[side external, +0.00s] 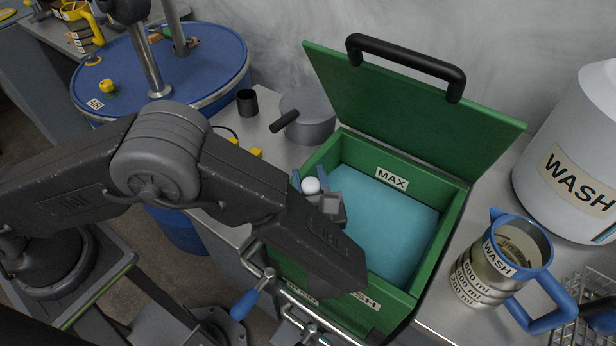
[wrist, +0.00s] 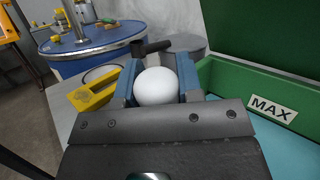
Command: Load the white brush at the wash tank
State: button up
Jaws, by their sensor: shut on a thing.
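The wash tank (side external: 455,235) is a green box with its lid (side external: 410,105) raised and a black handle on the lid. It holds flat teal liquid (side external: 385,220), and a MAX label is on its far inner wall. My gripper (side external: 309,179) is over the tank's left side, with its blue fingers shut on a round white part (side external: 311,186), which I take to be the white brush. In the wrist view the white ball (wrist: 157,87) sits between both fingers (wrist: 157,72). The rest of the brush is hidden by my gripper. The tank (wrist: 235,85) is to the right there.
A steel WASH jug (side external: 482,265) with a blue handle and a white WASH container (side external: 570,150) stand right of the tank. A grey pot (side external: 308,120) and black cup (side external: 247,103) stand behind left. A yellow piece (wrist: 95,95) lies on the bench. A blue drum (side external: 205,65) is farther left.

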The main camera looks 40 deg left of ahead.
jog(key=f+m+h, duration=0.1)
jog(key=f, duration=0.1)
jog(key=w+f+m+h, duration=0.1)
jog(key=f, duration=0.2)
jog(key=f+m+h, duration=0.1)
jog(key=f+h, duration=0.1)
jog(key=shift+w+a+f, duration=0.25)
jog(key=shift+f, duration=0.15)
jog(key=shift+d, duration=0.15)
jog(key=shift+d+r, duration=0.3)
jog(key=shift+r, duration=3.1)
jog(key=shift+w+r, duration=0.15)
jog(key=shift+r, duration=0.15)
